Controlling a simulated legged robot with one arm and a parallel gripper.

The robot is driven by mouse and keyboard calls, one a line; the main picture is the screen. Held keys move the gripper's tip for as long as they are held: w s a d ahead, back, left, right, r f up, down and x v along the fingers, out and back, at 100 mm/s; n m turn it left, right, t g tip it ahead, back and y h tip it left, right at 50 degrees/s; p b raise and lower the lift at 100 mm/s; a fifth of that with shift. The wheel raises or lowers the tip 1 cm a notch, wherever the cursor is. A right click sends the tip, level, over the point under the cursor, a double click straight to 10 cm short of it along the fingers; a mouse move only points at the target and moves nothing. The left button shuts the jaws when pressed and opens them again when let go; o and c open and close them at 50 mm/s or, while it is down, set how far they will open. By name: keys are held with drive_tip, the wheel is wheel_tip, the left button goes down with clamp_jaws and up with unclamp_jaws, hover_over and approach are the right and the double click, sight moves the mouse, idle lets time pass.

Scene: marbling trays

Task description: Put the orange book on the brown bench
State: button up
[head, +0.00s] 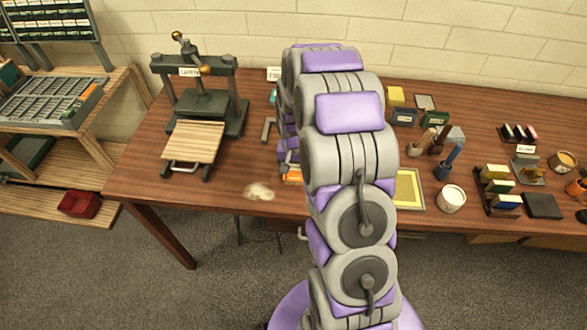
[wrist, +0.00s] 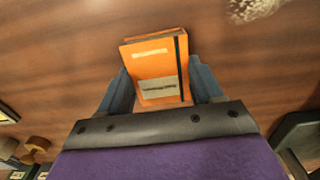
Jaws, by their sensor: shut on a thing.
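The orange book (wrist: 152,63) has a dark strap down its right side and a pale label near its lower edge. My gripper (wrist: 163,88) has its two blue-grey fingers on either side of the book and is shut on it. In the head view my arm hides most of the book, and a small orange patch (head: 293,175) shows at its left edge. The brown bench (head: 232,187) is the long wooden-topped table under the book. I cannot tell whether the book touches the bench top.
A press (head: 205,105) with a wooden board stands on the bench's left. A pale patch (head: 259,191) lies near the front edge. A yellow-framed tray (head: 409,189), a white pot (head: 451,198) and several small items crowd the right. A wooden rack (head: 60,135) stands far left.

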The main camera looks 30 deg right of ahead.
sight(295, 170)
drive_tip(key=o, duration=1.2)
drive_tip(key=shift+d+f, duration=0.1)
drive_tip(key=shift+d, duration=0.25)
drive_tip(key=shift+a, duration=0.2)
drive_tip(key=shift+r, duration=0.6)
wheel_tip(295, 170, up, 11)
drive_tip(key=p, duration=0.3)
drive_tip(key=s+a+r+n, duration=0.2)
drive_tip(key=s+a+r, duration=0.3)
drive_tip(key=s+r, duration=0.15)
drive_tip(key=s+a+r+n, duration=0.1)
drive_tip(key=s+a+r, duration=0.1)
drive_tip(key=s, duration=0.6)
drive_tip(key=s+a+r+n+g, duration=0.1)
drive_tip(key=s+a, duration=0.3)
drive_tip(key=s, duration=0.5)
drive_tip(key=s+a+r+n, duration=0.2)
drive_tip(key=s+a+r, duration=0.1)
drive_tip(key=s, duration=0.5)
drive_tip(key=shift+s+r+n+g, duration=0.4)
